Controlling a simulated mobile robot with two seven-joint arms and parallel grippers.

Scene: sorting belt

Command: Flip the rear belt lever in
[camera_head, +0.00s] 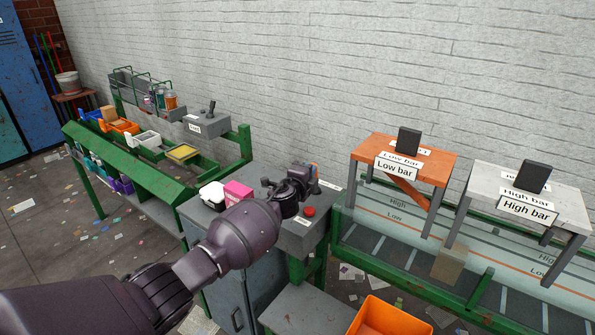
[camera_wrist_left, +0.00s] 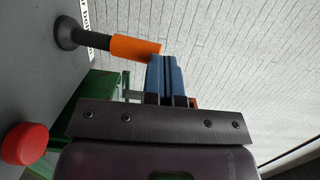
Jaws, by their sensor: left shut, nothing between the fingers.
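A lever (camera_wrist_left: 135,48) with an orange grip and a dark shaft stands out from a round dark base on the grey console, in the left wrist view. In the head view only a bit of orange (camera_head: 316,167) shows, beside my left gripper (camera_head: 308,175). The blue fingers of my left gripper (camera_wrist_left: 164,60) are shut and empty. Their tips are right beside the free end of the orange grip; whether they touch cannot be told. In the head view my wrist hides part of the console (camera_head: 250,172). My right gripper is in neither view.
A red button (camera_head: 309,211) is on the console, also in the left wrist view (camera_wrist_left: 25,143). A pink box (camera_head: 237,192) and a white container (camera_head: 211,194) stand left. Low bar (camera_head: 398,168) and High bar (camera_head: 528,206) stands are right. An orange crate (camera_head: 385,318) is below.

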